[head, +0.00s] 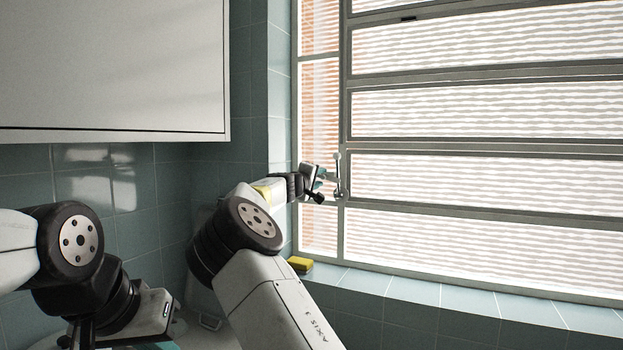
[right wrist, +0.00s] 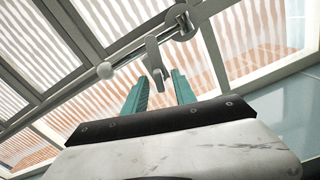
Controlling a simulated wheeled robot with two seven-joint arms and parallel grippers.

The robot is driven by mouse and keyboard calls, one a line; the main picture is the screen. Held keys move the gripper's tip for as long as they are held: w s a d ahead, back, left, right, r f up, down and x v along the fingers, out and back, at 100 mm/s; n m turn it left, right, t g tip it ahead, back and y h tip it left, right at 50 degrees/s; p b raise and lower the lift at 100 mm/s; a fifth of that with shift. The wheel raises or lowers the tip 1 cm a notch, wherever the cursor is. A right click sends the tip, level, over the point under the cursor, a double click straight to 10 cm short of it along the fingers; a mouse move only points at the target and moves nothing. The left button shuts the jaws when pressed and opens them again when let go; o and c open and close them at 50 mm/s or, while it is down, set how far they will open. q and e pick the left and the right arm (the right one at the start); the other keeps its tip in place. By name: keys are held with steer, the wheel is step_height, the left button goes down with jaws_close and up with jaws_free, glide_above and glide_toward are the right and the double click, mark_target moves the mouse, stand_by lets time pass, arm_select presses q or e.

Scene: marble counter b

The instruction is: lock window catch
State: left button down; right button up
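The window catch (head: 338,178) is a grey metal fitting with a lever on the window's upright frame bar. In the right wrist view the catch lever (right wrist: 156,58) hangs from a round pivot beside a long rod with a ball end. My right gripper (head: 322,184) is just left of the catch. In the right wrist view its two teal fingers (right wrist: 159,90) are apart, and the lever's lower end is in line with the gap. I see no clear grip on it. My left arm is low at the left; only a bit of teal shows at its gripper (head: 154,345), mostly cut off.
A tiled sill (head: 430,294) runs below the barred window (head: 480,110). A yellow sponge (head: 300,263) lies at the sill's left end. A white cabinet (head: 110,65) hangs at the upper left. The sill to the right of the sponge is clear.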

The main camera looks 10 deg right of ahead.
jaws_close()
steer(key=n, duration=0.3)
stand_by(0.3)
jaws_free()
